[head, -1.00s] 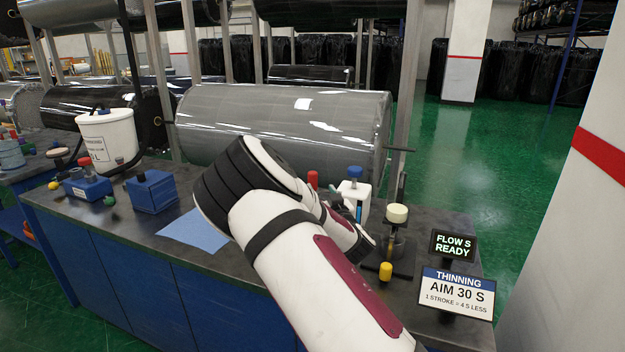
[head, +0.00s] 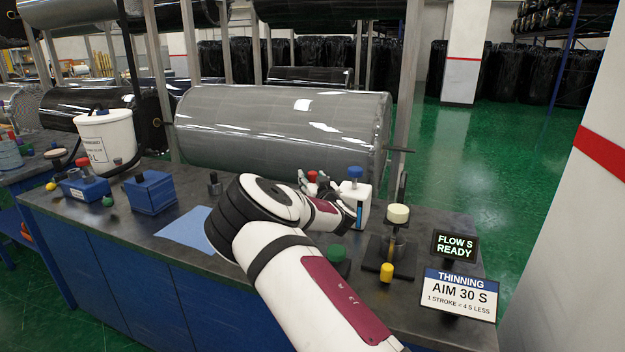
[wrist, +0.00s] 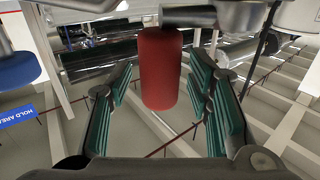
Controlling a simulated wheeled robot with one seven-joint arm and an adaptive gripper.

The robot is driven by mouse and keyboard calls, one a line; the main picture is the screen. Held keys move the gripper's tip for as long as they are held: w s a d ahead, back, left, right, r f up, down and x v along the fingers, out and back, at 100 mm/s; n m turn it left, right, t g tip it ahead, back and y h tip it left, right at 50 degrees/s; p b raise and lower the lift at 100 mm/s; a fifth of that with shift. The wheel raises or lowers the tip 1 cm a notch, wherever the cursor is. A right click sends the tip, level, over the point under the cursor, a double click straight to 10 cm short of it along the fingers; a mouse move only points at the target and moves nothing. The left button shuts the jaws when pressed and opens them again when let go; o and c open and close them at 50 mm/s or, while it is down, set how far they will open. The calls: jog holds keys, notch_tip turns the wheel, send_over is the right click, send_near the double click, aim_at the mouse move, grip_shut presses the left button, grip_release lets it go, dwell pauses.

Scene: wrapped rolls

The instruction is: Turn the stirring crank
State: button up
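A red upright grip (head: 312,176), apparently the stirring crank's handle, shows behind my wrist in the head view. In the wrist view the red handle (wrist: 161,68) is a cylinder joined to a grey metal part at the top. My gripper (wrist: 163,88) is open, with its green-padded fingers on either side of the handle. A gap shows on the left; whether the right finger touches cannot be told. In the head view my gripper (head: 328,186) is partly hidden by my wrist. The rest of the crank is hidden.
A white bottle with a blue cap (head: 355,193) stands close right of my gripper. Farther right are a stand with a cream knob (head: 397,213), a yellow knob (head: 386,272) and the sign (head: 457,293). A large wrapped roll (head: 275,128) lies behind the bench.

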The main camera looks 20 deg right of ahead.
grip_shut()
jog(key=shift+d+f, duration=0.35)
jog(key=shift+f, duration=0.1)
jog(key=shift+d+f+n+y, duration=0.15)
jog(key=shift+f+n+y, duration=0.15)
jog(key=shift+f+y, duration=0.25)
jog(key=shift+y, duration=0.25)
jog(key=shift+w+r+n+g+y, duration=0.15)
jog(key=shift+w+r+n+y, duration=0.15)
jog(key=shift+n+y, duration=0.2)
jog(key=shift+w+r+n+g+y, duration=0.15)
jog(key=shift+w+r+n+y, duration=0.1)
jog(key=shift+n+y, duration=0.25)
jog(key=shift+w+a+n+y+b, duration=0.3)
jog(key=shift+n+y+b, duration=0.25)
jog(key=shift+y, duration=0.45)
jog(key=shift+w+a+n+g+y+b, duration=0.2)
jog(key=shift+n+g+y+b, duration=0.35)
jog(key=shift+y, duration=0.25)
jog(key=shift+r, duration=0.1)
